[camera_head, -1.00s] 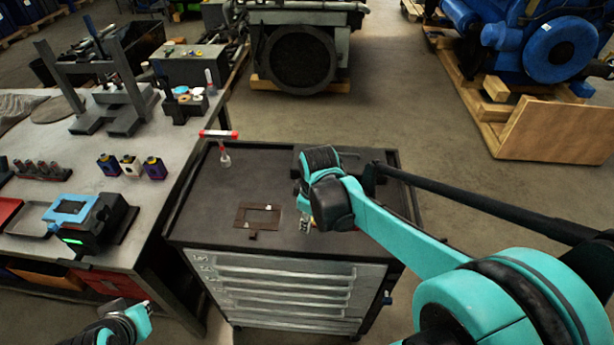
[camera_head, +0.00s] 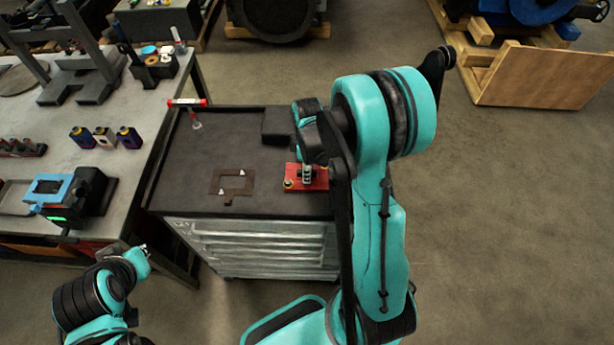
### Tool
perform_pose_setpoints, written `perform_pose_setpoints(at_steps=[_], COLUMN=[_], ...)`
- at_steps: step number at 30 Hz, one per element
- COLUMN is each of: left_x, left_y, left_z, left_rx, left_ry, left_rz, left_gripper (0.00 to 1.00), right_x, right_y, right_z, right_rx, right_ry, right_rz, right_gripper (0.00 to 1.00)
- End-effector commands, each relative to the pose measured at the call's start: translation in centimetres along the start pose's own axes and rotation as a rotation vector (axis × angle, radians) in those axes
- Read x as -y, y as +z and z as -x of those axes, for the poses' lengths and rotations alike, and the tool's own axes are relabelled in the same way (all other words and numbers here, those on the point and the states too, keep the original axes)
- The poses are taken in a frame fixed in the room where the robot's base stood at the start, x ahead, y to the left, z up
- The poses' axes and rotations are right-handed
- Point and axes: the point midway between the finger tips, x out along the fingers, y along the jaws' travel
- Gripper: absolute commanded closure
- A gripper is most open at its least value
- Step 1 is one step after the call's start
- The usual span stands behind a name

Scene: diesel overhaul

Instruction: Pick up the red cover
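The red cover (camera_head: 292,184) lies flat on the dark top of the tool cart (camera_head: 190,160), near its front edge. Yellowish round parts show at its corners. My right gripper (camera_head: 307,173) points down over the middle of the red cover, and its arm hides the cover's right side. I cannot tell whether its fingers touch the cover or are closed on it. My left gripper (camera_head: 143,250) is at the lower left, in front of the workbench and away from the cover. Its fingers are too small to read.
The grey workbench (camera_head: 100,110) on the left holds bottles and devices. Open floor lies to the right.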

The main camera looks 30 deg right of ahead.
Motion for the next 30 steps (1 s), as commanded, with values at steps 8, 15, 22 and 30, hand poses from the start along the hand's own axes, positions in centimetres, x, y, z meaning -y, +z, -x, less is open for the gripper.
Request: perform_pose_setpoints(at_steps=[8,15,22,30], left_x=[0.0,0.0,0.0,0.0], left_y=[0.0,0.0,0.0,-0.2], left_z=[0.0,0.0,0.0,0.2], left_rx=[0.000,0.000,0.000,0.000], left_ry=[0.000,0.000,0.000,0.000], left_rz=[0.000,0.000,0.000,0.000], left_gripper=[1.00,1.00,1.00,1.00], right_x=[0.0,0.0,0.0,0.0], right_y=[0.0,0.0,0.0,0.0], right_z=[-0.3,-0.3,-0.2,1.5], right_rx=[0.000,0.000,0.000,0.000], right_ry=[0.000,0.000,0.000,0.000], right_rz=[0.000,0.000,0.000,0.000], right_gripper=[0.63,1.00,1.00,1.00])
